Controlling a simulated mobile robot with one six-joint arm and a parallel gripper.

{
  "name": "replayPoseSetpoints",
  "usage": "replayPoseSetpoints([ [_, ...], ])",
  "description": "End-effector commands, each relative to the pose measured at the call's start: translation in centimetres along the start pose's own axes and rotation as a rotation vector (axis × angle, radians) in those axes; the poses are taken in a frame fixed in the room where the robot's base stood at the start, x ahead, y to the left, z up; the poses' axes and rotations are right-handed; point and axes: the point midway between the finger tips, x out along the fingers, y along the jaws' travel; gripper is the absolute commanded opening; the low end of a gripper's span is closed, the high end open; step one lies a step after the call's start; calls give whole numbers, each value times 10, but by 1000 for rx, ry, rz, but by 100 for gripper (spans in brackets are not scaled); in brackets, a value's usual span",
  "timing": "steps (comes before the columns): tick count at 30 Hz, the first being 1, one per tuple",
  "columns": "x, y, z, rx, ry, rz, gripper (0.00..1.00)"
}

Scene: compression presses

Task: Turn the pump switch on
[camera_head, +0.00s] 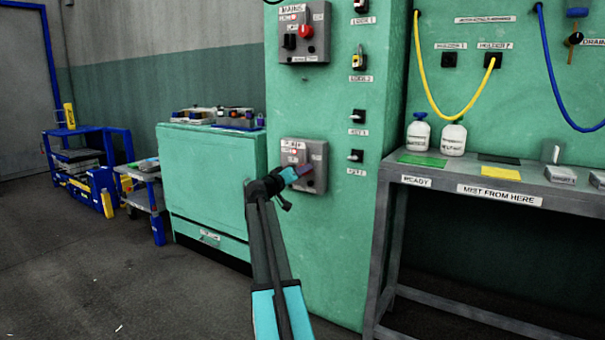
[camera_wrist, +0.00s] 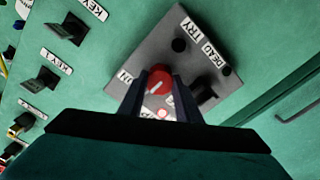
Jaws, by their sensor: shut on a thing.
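A grey switch box (camera_head: 316,151) is fixed low on the green cabinet. In the wrist view the box (camera_wrist: 135,62) carries a red rotary knob (camera_wrist: 159,79) with a pale pointer mark and a black knob (camera_wrist: 204,93). My gripper (camera_head: 301,172) is at the front of this box. In the wrist view its two fingers (camera_wrist: 158,92) are closed around the sides of the red knob. A small pinkish lamp (camera_wrist: 162,114) shows between the fingers. The label near the red knob is partly cut off, so I cannot read it as pump. My gripper hides part of the box in the head view.
A mains switch box (camera_head: 318,45) with a red and a black knob is above. Key switches (camera_head: 357,116) line the cabinet's right side. A grey bench (camera_head: 415,192) with bottles stands right, and a green cabinet (camera_head: 210,175) left.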

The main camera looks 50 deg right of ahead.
Motion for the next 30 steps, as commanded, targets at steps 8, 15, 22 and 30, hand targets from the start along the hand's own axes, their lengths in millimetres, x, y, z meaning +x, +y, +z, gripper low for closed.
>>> replayPoseSetpoints([
  [8, 1, 0, -4, 1, 5, 0, 46],
  [15, -2, -2, -3, 0, 4, -3, 49],
  [22, -6, -2, -3, 0, 3, -3, 49],
  [30, -27, -1, -4, 0, 4, -5, 49],
])
